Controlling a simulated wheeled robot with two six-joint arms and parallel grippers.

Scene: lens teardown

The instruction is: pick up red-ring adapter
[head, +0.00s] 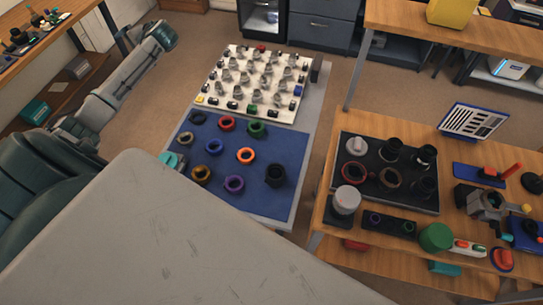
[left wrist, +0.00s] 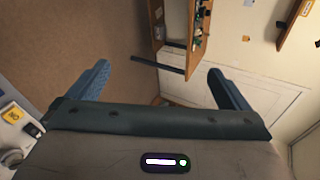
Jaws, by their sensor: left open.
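The red-ring adapter (head: 227,123) looks like a dark-centred ring with a red rim. It lies on the blue mat (head: 270,207), near its back edge, between a dark ring and a green ring. My left gripper (head: 164,36) is raised at the upper left of the head view, well away from the mat. In the left wrist view its two blue fingers (left wrist: 159,70) are spread wide with nothing between them. The adapter cannot be made out in the left wrist view. My right gripper is not seen.
Other rings, including an orange ring (head: 245,155) and a purple ring (head: 234,184), lie close by on the mat. A white board (head: 205,87) with several small parts stands behind it. A wooden bench with a black tray (head: 388,206) is at right. A large grey surface hides the lower left.

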